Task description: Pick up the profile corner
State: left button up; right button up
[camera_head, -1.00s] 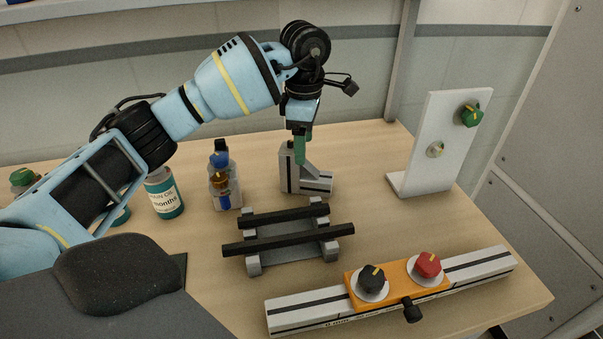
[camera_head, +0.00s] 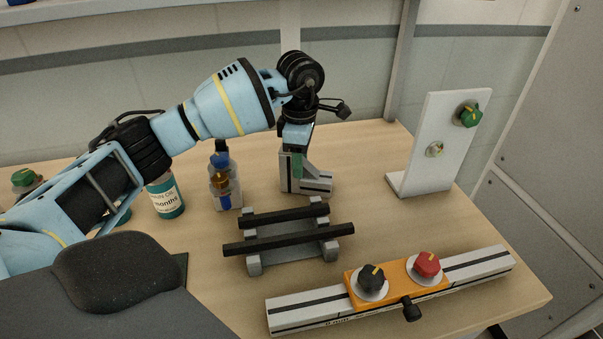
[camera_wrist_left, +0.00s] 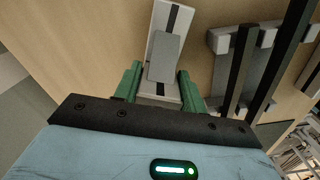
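The profile corner (camera_head: 316,183) is a grey L-shaped piece of slotted profile standing on the wooden table behind the black-railed rack. My left gripper (camera_head: 296,172) points down at its upright leg, with the green fingers low beside it. In the left wrist view the profile corner (camera_wrist_left: 165,55) lies between the two green fingers of the left gripper (camera_wrist_left: 160,88). The fingers are apart, one on each side, with small gaps visible beside the corner. My right gripper is not in view.
The rack (camera_head: 285,238) stands in front of the corner. A small bottle (camera_head: 225,186) and a labelled jar (camera_head: 165,195) stand to its left. A white stand with knobs (camera_head: 432,145) is at right. An orange block with knobs (camera_head: 397,285) sits on a long rail in front.

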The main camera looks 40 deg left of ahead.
pick_arm(q)
jog(key=c, duration=0.7)
jog(key=shift+c, duration=0.4)
jog(key=shift+r, duration=0.1)
jog(key=shift+r, duration=0.45)
notch_tip(320, 180, up, 6)
jog(key=shift+w+r, duration=0.1)
jog(key=s+d, duration=1.2)
jog(key=d, duration=0.1)
jog(key=shift+d+b, duration=0.35)
